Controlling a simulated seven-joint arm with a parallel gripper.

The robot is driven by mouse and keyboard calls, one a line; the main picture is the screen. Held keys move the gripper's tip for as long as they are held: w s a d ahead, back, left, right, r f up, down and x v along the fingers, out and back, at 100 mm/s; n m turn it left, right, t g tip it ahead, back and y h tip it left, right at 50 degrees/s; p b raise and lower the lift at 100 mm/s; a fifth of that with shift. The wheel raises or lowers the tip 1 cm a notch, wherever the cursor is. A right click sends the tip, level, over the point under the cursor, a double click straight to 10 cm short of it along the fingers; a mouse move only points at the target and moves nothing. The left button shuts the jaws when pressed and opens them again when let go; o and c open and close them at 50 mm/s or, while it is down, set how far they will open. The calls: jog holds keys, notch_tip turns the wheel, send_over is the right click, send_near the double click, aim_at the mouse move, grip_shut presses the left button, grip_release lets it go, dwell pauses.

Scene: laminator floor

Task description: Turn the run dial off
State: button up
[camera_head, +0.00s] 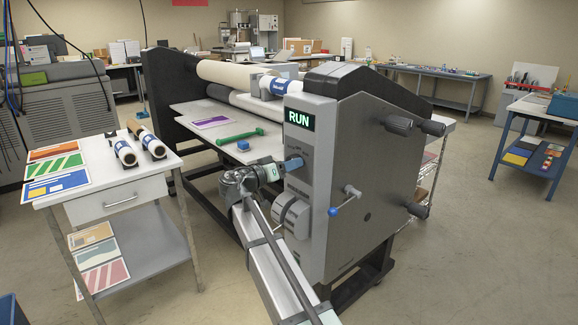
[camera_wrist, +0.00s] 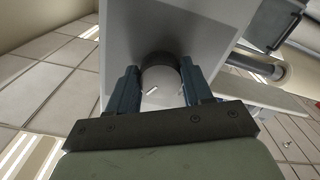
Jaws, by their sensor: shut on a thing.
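The laminator's control post (camera_head: 297,190) carries a lit display (camera_head: 299,119) reading RUN in green. My gripper (camera_head: 294,163) reaches the post below this display, its blue fingers against the post's face. In the wrist view the run dial (camera_wrist: 161,93) is a round knob with a dark rim and a short white mark on its face, slanted. The two fingers of my gripper (camera_wrist: 161,84) stand on either side of the dial and are shut on it. In the head view the fingers hide the dial.
A grey cover (camera_head: 295,214) bulges from the post just below my gripper. A crank with a blue knob (camera_head: 333,211) and black knobs (camera_head: 398,125) are on the side panel. A green tool (camera_head: 237,137) lies on the feed table. A white cart (camera_head: 120,185) stands left.

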jog(key=n, duration=0.5)
jog(key=shift+d+n, duration=0.1)
jog(key=shift+n, duration=0.2)
dwell(0.5)
jog(key=o, duration=1)
jog(key=shift+o, duration=0.2)
jog(key=v, duration=1.4)
jog(key=shift+r+n, duration=0.1)
jog(key=shift+n, duration=0.4)
